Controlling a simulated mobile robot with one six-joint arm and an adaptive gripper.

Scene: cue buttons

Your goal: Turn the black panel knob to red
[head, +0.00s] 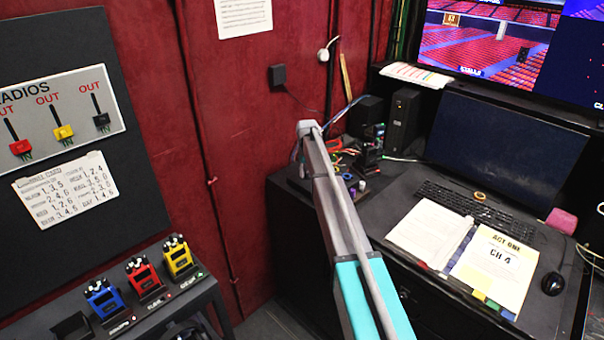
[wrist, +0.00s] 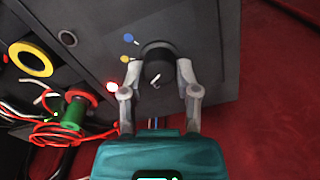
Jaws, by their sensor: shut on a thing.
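The black knob (wrist: 157,57) sits on a dark grey panel (wrist: 215,45) in the wrist view. A short white mark shows on its face, on the side towards my gripper. My gripper (wrist: 158,72) is shut on the knob, one finger on each side. In the head view my arm reaches to the left end of the desk, and I cannot make out the knob there.
In the wrist view a yellow ring (wrist: 31,59) and a red-and-green spool (wrist: 73,108) with red cable lie left of the panel. The head view shows a monitor (head: 505,150), keyboard (head: 478,207) and papers on the desk (head: 400,250). Blue, red and yellow radios stand lower left.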

